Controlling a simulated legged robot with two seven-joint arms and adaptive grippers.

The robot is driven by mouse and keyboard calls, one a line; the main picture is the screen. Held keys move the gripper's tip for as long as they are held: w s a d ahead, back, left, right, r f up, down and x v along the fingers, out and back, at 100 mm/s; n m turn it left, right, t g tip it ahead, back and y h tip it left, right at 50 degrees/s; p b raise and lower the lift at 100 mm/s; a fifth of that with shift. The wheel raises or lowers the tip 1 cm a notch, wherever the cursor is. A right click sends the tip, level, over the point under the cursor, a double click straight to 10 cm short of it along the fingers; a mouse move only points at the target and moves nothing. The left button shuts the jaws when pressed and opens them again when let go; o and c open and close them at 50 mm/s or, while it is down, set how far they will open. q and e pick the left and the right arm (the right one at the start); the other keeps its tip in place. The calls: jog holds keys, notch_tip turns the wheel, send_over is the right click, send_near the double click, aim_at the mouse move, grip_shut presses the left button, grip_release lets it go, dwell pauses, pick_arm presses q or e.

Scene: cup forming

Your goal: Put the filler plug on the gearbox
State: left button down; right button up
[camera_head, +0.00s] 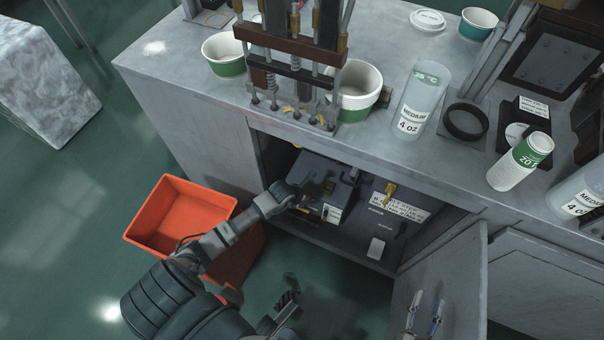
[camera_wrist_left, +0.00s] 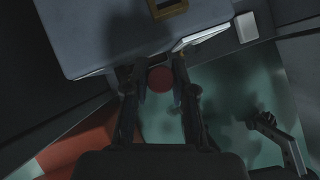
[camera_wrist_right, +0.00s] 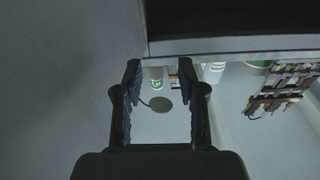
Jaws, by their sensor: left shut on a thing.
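The gearbox (camera_head: 318,172) is a grey block inside the open cabinet; its flat side (camera_wrist_left: 110,35) fills the top of the left wrist view. My left gripper (camera_head: 312,196) reaches into the cabinet at the gearbox's near side. In the left wrist view its fingers (camera_wrist_left: 154,80) are shut on a round dark-red piece, seemingly the filler plug (camera_wrist_left: 160,79), just below the gearbox's edge. I cannot tell whether the plug touches the gearbox. My right gripper (camera_wrist_right: 160,85) shows in its own wrist view, fingers apart, with nothing held between them.
An orange bin (camera_head: 182,190) stands on the floor left of the cabinet. The open cabinet door (camera_head: 445,290) stands at the right. A yellow lever (camera_head: 389,191) and a label are inside the cabinet. Cups (camera_head: 421,96) and a press (camera_head: 295,60) occupy the worktop above.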

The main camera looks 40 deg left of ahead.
pick_arm(q)
jog(key=w+a, duration=0.1)
jog(key=a, duration=0.1)
jog(key=w+a+b, duration=0.1)
jog(key=w+a, duration=0.2)
jog(key=a, duration=0.1)
jog(key=shift+w+a+f+b, duration=0.15)
jog(key=shift+w+a+b, duration=0.1)
jog(key=shift+w+b, duration=0.15)
jog(key=w+a, duration=0.1)
jog(key=w+a+b, duration=0.1)
jog(key=a, duration=0.1)
jog(key=shift+w+a+f+b, duration=0.1)
jog(key=shift+f+b, duration=0.05)
jog(key=shift+b, duration=0.15)
jog(key=shift+f, duration=0.55)
pick_arm(e)
jog(key=s+r+m+t, duration=0.1)
jog(key=s+r+t, duration=0.4)
jog(key=r+t, duration=0.3)
jog(key=shift+d+m+y, duration=0.3)
jog(key=shift+d, duration=0.05)
jog(key=shift+s, duration=0.1)
jog(key=shift+s, duration=0.1)
pick_arm(q)
jog(key=c, duration=1)
grip_release()
jog(key=shift+o, duration=0.2)
